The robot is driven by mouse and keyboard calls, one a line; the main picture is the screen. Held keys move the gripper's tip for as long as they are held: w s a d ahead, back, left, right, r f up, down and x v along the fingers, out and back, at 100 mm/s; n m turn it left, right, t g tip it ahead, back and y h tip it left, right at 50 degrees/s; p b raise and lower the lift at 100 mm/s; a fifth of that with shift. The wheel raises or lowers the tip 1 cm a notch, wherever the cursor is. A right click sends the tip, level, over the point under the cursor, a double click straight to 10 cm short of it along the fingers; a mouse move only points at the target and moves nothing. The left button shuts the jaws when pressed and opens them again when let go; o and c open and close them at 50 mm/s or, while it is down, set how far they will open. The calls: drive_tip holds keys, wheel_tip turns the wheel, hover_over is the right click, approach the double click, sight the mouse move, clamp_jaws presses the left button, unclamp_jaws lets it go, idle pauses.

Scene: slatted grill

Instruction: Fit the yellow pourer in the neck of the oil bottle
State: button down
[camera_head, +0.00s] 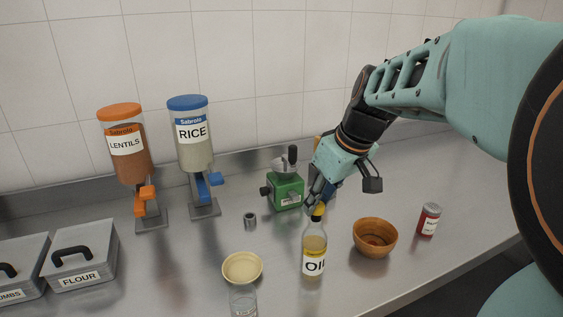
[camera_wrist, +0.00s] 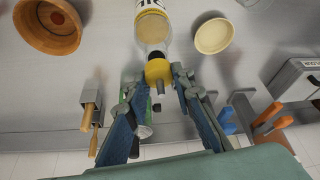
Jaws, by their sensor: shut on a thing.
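The oil bottle (camera_head: 314,246) stands upright on the steel counter, with yellow oil and an "OIL" label. The yellow pourer (camera_head: 319,210) is at the top of its neck, in line with it; how deep it sits in the neck I cannot tell. My gripper (camera_head: 315,202) reaches down from the upper right and is shut on the pourer. In the wrist view the pourer (camera_wrist: 158,72) lies between the fingertips (camera_wrist: 156,80), with its dark spout toward my palm and the bottle (camera_wrist: 152,28) beyond it. The fingers partly hide the pourer in the head view.
A wooden bowl (camera_head: 375,238) stands close right of the bottle, a red-labelled jar (camera_head: 428,219) farther right. A cream bowl (camera_head: 242,268) and a clear glass (camera_head: 243,300) are left. A green device (camera_head: 285,191) stands behind. Dispensers for lentils (camera_head: 127,150) and rice (camera_head: 190,130) stand back left.

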drive_tip(key=shift+f+b, duration=0.75)
drive_tip(key=shift+f, duration=0.15)
drive_tip(key=c, duration=1.6)
unclamp_jaws()
wheel_tip(320, 180, up, 10)
drive_tip(key=shift+r, duration=0.1)
